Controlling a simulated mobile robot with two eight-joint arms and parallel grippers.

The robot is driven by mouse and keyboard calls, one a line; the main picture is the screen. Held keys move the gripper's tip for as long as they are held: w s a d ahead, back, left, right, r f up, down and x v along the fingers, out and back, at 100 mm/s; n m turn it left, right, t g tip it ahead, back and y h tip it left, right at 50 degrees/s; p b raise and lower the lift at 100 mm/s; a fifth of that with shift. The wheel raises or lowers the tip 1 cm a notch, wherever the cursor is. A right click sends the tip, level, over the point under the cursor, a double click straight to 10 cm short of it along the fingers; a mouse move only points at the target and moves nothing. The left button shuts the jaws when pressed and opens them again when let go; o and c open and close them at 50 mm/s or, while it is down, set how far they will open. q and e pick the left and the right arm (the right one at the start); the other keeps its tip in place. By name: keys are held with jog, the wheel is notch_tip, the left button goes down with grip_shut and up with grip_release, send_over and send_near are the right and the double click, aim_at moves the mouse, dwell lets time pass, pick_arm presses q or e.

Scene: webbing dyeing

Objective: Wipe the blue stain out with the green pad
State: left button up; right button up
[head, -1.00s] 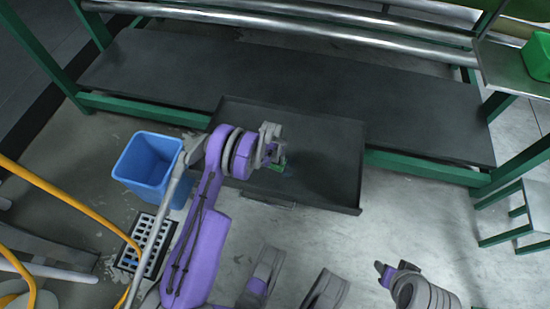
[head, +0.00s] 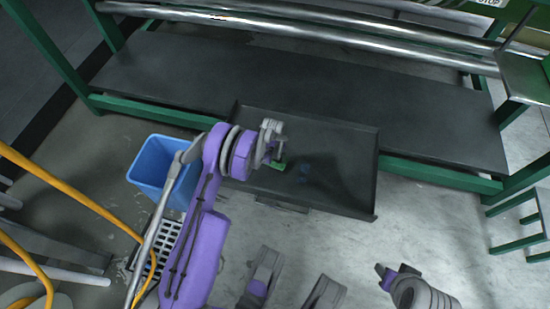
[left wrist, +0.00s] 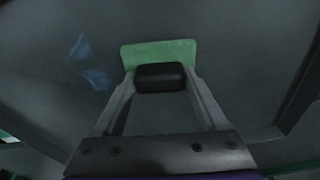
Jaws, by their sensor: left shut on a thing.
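The blue stain (head: 304,171) shows as faint blue smudges on the dark tray (head: 345,190), right of the green pad (head: 279,165). In the left wrist view the stain (left wrist: 97,79) is two blue patches left of the pad (left wrist: 160,52). My left gripper (head: 274,153) is shut on the pad and holds it over the tray's left part. The pad is apart from the stain; I cannot tell whether it touches the tray. In the left wrist view my left gripper (left wrist: 160,77) has the pad at its fingertips. My right gripper (head: 384,271) seems to be at the lower right, its jaws unclear.
The tray has raised rims and sits against a long dark shelf (head: 420,125) with a green frame. A blue bucket (head: 155,170) and a floor grate (head: 172,240) are at the left. Yellow hoses (head: 75,195) cross the left side.

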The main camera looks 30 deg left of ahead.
pick_arm(q)
jog(key=shift+r+p, duration=0.9)
jog(key=shift+r, duration=1.4)
